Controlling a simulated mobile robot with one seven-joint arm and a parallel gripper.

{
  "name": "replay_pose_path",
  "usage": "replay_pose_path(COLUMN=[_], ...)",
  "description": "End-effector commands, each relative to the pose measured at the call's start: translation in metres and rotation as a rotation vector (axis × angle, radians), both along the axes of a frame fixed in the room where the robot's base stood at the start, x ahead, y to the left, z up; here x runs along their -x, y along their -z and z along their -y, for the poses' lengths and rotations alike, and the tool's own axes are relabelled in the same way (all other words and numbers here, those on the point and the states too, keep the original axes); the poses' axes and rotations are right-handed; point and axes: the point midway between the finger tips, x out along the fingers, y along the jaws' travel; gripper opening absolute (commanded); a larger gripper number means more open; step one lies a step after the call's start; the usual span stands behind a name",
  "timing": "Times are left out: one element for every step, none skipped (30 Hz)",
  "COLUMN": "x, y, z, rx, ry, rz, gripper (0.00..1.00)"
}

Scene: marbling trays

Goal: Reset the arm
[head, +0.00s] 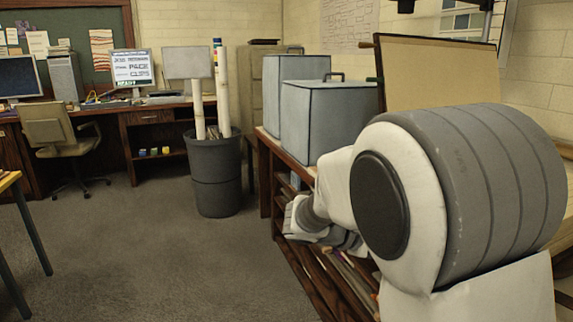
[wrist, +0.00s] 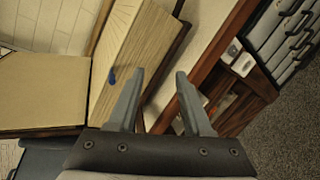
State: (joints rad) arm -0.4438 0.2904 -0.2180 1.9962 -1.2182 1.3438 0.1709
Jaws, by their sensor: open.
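My gripper (wrist: 159,78) shows in the wrist view with its two grey fingers spread apart and nothing between them. Beyond the fingertips are a pale panel and a wooden edge, apart from the fingers as far as I can tell. In the head view my arm fills the right side, with a large grey and white joint close to the camera. Its thinner links reach down beside the wooden shelf unit (head: 306,268). The jaws cannot be made out in the head view.
Two blue-grey boxes (head: 325,113) stand on the shelf unit, beside a framed board (head: 430,75). A dark bin (head: 216,175) with rolled tubes stands ahead. A chair (head: 62,135) and desk (head: 150,120) are at the back left. The carpet in between is clear.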

Motion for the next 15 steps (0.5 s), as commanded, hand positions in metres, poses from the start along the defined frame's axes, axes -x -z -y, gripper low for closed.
replay_pose_path(x=[0.014,0.021,0.031,0.038,0.045,0.055,0.062,0.069,0.078,0.084,0.09,0.099,0.105,0.11,0.118], y=[-0.001,0.0,0.002,0.003,0.004,0.005,0.006,0.007,0.009,0.01,0.01,0.012,0.012,0.013,0.013], z=[0.005,0.007,0.008,0.009,0.009,0.009,0.009,0.008,0.007,0.005,0.004,0.002,-0.001,-0.003,-0.006], rx=[-0.06,-0.096,-0.145,-0.181,-0.217,-0.265,-0.3,-0.336,-0.382,-0.417,-0.452,-0.497,-0.533,-0.565,-0.611], ry=[0.027,0.042,0.061,0.075,0.086,0.104,0.117,0.128,0.143,0.153,0.162,0.176,0.184,0.193,0.204], rz=[0.012,0.017,0.025,0.031,0.037,0.047,0.056,0.065,0.077,0.087,0.097,0.111,0.123,0.135,0.152], gripper=[0.5,0.5,0.5,0.5,0.5,0.5,0.5,0.5,0.5,0.5,0.5,0.5,0.5,0.5,0.5])
